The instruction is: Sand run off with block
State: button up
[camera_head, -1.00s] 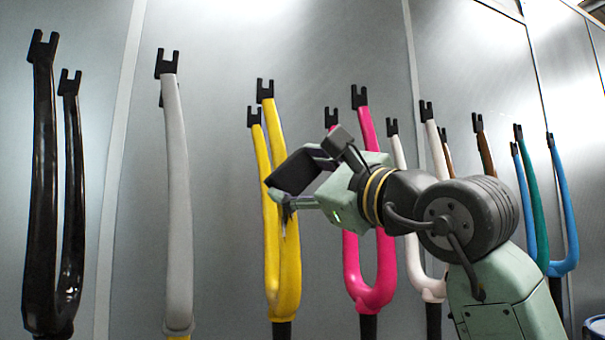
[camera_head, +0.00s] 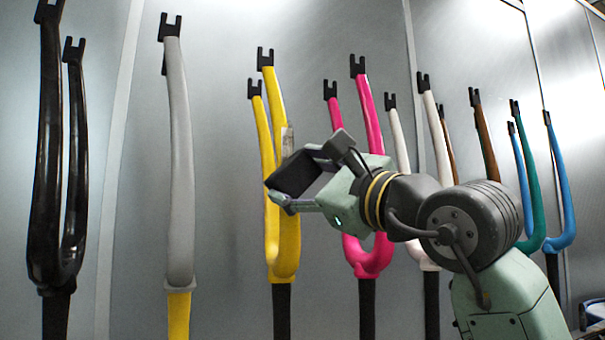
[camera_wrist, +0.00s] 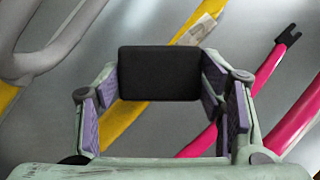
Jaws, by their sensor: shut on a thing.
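My gripper (camera_head: 285,188) is shut on a black rectangular block (camera_head: 294,174). In the wrist view the block (camera_wrist: 160,73) sits between the purple-padded fingers, its broad dark face towards the camera. The yellow fork (camera_head: 286,240) hangs upright beyond the gripper, and the block overlaps its right leg in the head view. A pale grey patch (camera_head: 287,142) lies on that leg, just above the block. The patch (camera_wrist: 198,28) also shows in the wrist view, past the block's upper right corner. I cannot tell whether the block touches the fork. No paint run is distinguishable.
A grey fork (camera_head: 180,180) and a black fork (camera_head: 45,200) stand to the left. A pink fork (camera_head: 370,255) is close on the right, partly behind my arm. White, brown, teal and blue forks are further right. A metal wall (camera_head: 225,60) stands behind.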

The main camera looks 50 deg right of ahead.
notch_tip(320, 180, down, 5)
jog(key=b, duration=0.3)
dwell(0.5)
jog(key=shift+s+a+b, duration=0.2)
jog(key=shift+s+a, duration=0.25)
jog(key=shift+s, duration=0.4)
jog(key=shift+s+a+b, duration=0.15)
jog(key=shift+s+a, duration=0.35)
jog(key=shift+s, duration=0.35)
jog(key=shift+s+a+b, duration=0.2)
jog(key=shift+s+a, duration=0.25)
jog(key=shift+s, duration=0.4)
jog(key=shift+s, duration=0.1)
jog(key=shift+s+a+r, duration=0.1)
jog(key=shift+s+a, duration=0.3)
jog(key=shift+s, duration=0.25)
jog(key=shift+s+a, duration=0.35)
jog(key=shift+s, duration=0.25)
